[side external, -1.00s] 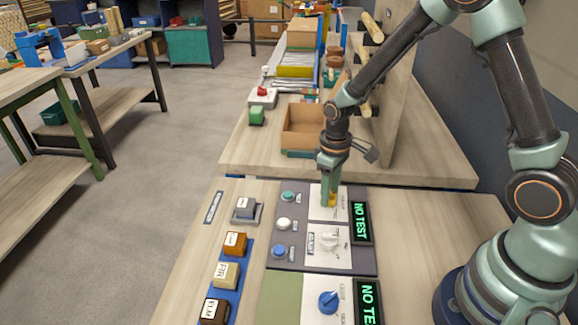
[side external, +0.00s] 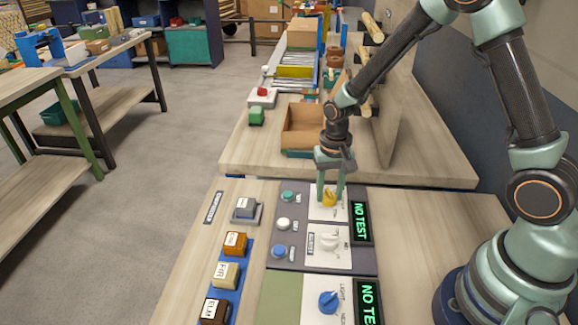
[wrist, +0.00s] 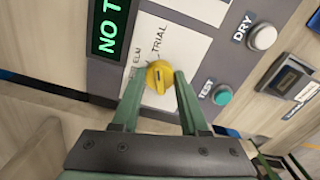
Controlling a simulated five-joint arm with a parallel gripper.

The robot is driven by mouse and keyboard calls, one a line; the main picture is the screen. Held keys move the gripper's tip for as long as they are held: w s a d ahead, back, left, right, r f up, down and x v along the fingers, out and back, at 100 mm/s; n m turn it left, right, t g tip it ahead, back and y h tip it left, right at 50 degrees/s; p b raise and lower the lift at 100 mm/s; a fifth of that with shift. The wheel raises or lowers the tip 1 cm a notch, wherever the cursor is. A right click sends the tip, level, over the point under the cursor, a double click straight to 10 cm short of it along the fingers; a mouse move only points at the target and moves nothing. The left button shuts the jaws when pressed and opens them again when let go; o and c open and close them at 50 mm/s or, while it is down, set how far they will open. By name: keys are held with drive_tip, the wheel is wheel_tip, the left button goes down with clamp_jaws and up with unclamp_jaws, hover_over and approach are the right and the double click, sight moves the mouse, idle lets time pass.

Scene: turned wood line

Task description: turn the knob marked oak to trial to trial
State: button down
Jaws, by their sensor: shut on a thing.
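The yellow knob (side external: 329,199) sits on a white plate at the far end of the dark panel. My gripper (side external: 330,194) is over it with one finger on each side, shut on the knob. In the wrist view the yellow knob (wrist: 158,77) stands between the fingertips. TRIAL is printed beyond it and ELM at its near left. I cannot read OAK on this plate, and the knob's exact pointing is hard to tell. A display (side external: 361,222) beside it reads NO TEST.
A white knob (side external: 329,243) and a blue knob (side external: 328,302) stand nearer on the panels. Round buttons, including a teal one (side external: 288,196), line the left side. Labelled wood blocks (side external: 227,275) stand further left. An open cardboard box (side external: 301,128) is beyond the panel.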

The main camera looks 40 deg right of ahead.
sight(330, 192)
drive_tip(key=shift+m, duration=0.4)
drive_tip(key=shift+c, duration=2.1)
unclamp_jaws()
drive_tip(key=shift+r, duration=0.1)
wheel_tip(330, 192, up, 12)
